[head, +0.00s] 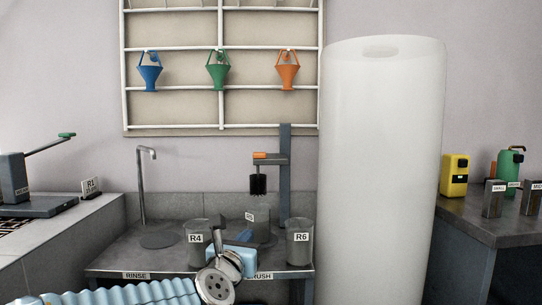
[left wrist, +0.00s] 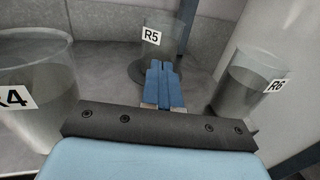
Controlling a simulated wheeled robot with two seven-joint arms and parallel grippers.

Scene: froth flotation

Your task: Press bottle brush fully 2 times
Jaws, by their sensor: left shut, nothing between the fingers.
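The bottle brush (head: 258,184) is a black bristle head hanging from an arm with an orange part (head: 267,155) on a grey upright post (head: 285,180). Beaker R5 (head: 250,216) stands below the brush head; it also shows in the left wrist view (left wrist: 156,42). A gap shows between the brush and the beaker. My left gripper (head: 245,235) is low in front of R5, between beakers R4 and R6. Its blue fingers are shut with nothing between them, pointing toward R5 in the left wrist view (left wrist: 164,72). My right gripper is not in view.
Beaker R4 (head: 196,250) stands left of my gripper and R6 (head: 299,250) right. A tap (head: 142,185) rises over the rinse side of the grey counter (head: 120,258). A tall white cylinder (head: 380,170) stands right. Coloured funnels (head: 218,70) hang on the wall rack.

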